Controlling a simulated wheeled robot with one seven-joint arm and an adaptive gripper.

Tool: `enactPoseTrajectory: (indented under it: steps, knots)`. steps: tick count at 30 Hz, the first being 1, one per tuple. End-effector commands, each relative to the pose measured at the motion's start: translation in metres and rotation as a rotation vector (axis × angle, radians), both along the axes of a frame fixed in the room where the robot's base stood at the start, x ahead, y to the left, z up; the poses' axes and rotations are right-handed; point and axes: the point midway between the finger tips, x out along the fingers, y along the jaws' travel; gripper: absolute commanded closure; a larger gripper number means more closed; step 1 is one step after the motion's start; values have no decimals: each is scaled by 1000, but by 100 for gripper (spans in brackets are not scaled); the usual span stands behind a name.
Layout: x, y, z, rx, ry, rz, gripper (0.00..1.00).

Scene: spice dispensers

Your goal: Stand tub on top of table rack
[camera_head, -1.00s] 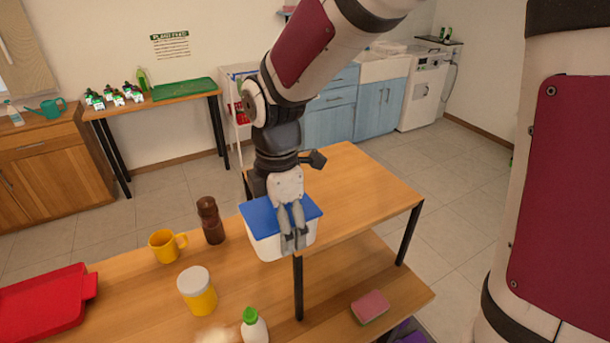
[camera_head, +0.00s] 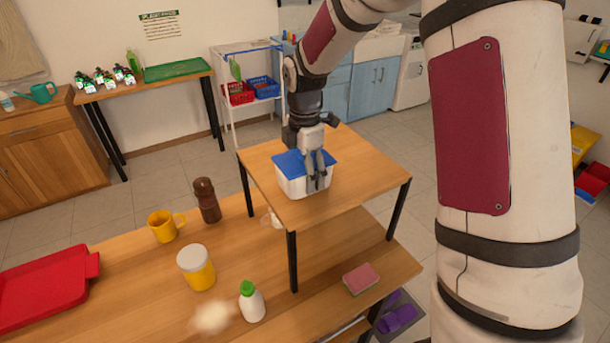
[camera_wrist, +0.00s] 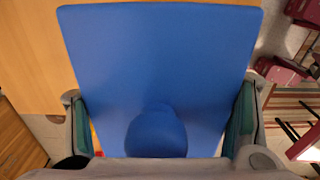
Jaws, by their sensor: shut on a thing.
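The tub is a white box with a blue lid. In the head view the tub (camera_head: 291,183) is upright at the left part of the table rack's wooden top (camera_head: 365,175). Its base looks level with the top, but I cannot tell whether it touches. My gripper (camera_head: 318,184) is shut on the tub, with fingers down its near side. In the wrist view the blue lid (camera_wrist: 160,60) fills the middle, between the two fingers (camera_wrist: 160,130). The rack stands on black legs over the lower table.
On the lower table stand a brown grinder (camera_head: 207,200), a yellow mug (camera_head: 165,226), a yellow jar with a pale lid (camera_head: 196,268) and a white bottle with a green cap (camera_head: 251,302). A pink sponge (camera_head: 361,279) lies under the rack. The rack top's right side is clear.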

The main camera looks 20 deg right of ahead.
Motion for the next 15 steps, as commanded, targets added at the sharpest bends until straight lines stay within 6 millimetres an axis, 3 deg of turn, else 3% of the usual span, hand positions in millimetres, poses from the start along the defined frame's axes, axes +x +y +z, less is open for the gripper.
enactPoseTrajectory:
  steps: [3,9,10,12,15]
  knots:
    - [-2,0,-12,0,1,0,89]
    - [0,0,-13,0,-1,0,89]
    - [-1,0,-14,0,0,0,21]
    - [-1,0,-14,0,0,0,5]
    - [0,0,-14,0,0,0,5]
